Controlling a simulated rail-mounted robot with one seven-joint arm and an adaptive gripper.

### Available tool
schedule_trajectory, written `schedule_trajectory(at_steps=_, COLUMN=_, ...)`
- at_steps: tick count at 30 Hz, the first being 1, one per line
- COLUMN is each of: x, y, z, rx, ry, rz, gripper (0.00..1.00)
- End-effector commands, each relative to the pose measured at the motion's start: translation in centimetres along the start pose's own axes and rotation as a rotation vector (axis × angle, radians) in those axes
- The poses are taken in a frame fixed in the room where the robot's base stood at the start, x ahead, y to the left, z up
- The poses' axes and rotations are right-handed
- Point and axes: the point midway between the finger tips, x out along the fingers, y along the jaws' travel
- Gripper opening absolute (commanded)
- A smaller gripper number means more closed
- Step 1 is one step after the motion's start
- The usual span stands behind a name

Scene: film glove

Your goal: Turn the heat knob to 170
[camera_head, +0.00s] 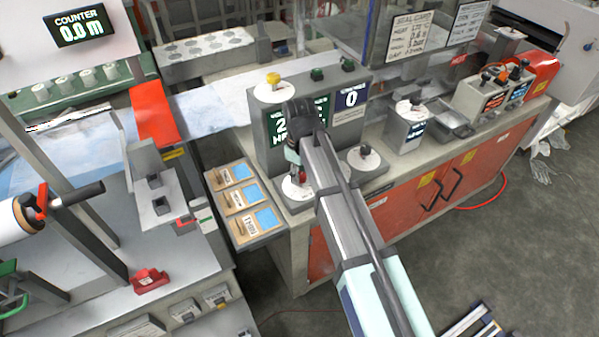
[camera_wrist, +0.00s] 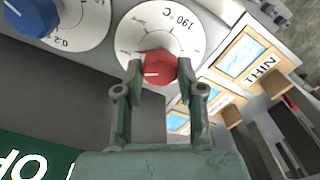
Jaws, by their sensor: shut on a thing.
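The heat knob (camera_wrist: 157,68) is red with a white pointer line and sits on a round white dial (camera_wrist: 132,38) marked "190 °C". The line points toward the left in the wrist view. My gripper (camera_wrist: 161,72) is shut on the knob, one green-grey finger on each side. In the head view my gripper (camera_head: 295,160) reaches down to the heat dial (camera_head: 293,191) at the front of the grey control box, with a bit of the red knob (camera_head: 302,178) showing. My arm hides part of the green display (camera_head: 279,128); a "2" shows on it.
A blue knob (camera_wrist: 31,14) on a dial marked "0.2 s" is beside the heat dial. A second display (camera_head: 350,101) reads 0. Wooden sample trays (camera_head: 235,198), one marked THIN, are at the left. A white-topped device (camera_head: 407,127) stands at the right.

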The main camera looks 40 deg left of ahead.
Motion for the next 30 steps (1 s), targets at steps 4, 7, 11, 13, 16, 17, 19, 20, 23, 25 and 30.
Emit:
schedule_trajectory(at_steps=4, x=0.1, y=-0.1, z=0.1, rx=0.001, ry=-0.003, rz=-0.003, gripper=0.45)
schedule_trajectory(at_steps=7, x=0.1, y=-0.1, z=0.1, rx=0.001, ry=-0.003, rz=-0.003, gripper=0.64)
schedule_trajectory(at_steps=11, x=0.1, y=-0.1, z=0.1, rx=0.001, ry=-0.002, rz=-0.002, gripper=0.64)
schedule_trajectory(at_steps=13, x=0.1, y=-0.1, z=0.1, rx=0.001, ry=-0.001, rz=-0.001, gripper=0.64)
schedule_trajectory(at_steps=16, x=-0.1, y=0.0, z=0.0, rx=0.002, ry=-0.001, rz=-0.001, gripper=0.64)
schedule_trajectory(at_steps=17, x=-0.2, y=0.0, z=0.0, rx=0.002, ry=-0.001, rz=-0.001, gripper=0.64)
schedule_trajectory(at_steps=19, x=-0.6, y=0.0, z=0.0, rx=0.002, ry=0.000, rz=0.000, gripper=0.64)
schedule_trajectory(at_steps=20, x=-0.9, y=0.0, z=0.0, rx=0.002, ry=0.000, rz=0.000, gripper=0.64)
schedule_trajectory(at_steps=23, x=-2.3, y=0.0, z=-0.1, rx=0.002, ry=0.001, rz=0.001, gripper=0.64)
schedule_trajectory(at_steps=25, x=-3.5, y=0.0, z=0.0, rx=0.001, ry=0.001, rz=0.001, gripper=0.64)
schedule_trajectory(at_steps=30, x=-6.9, y=0.1, z=-0.1, rx=0.001, ry=0.001, rz=0.001, gripper=0.64)
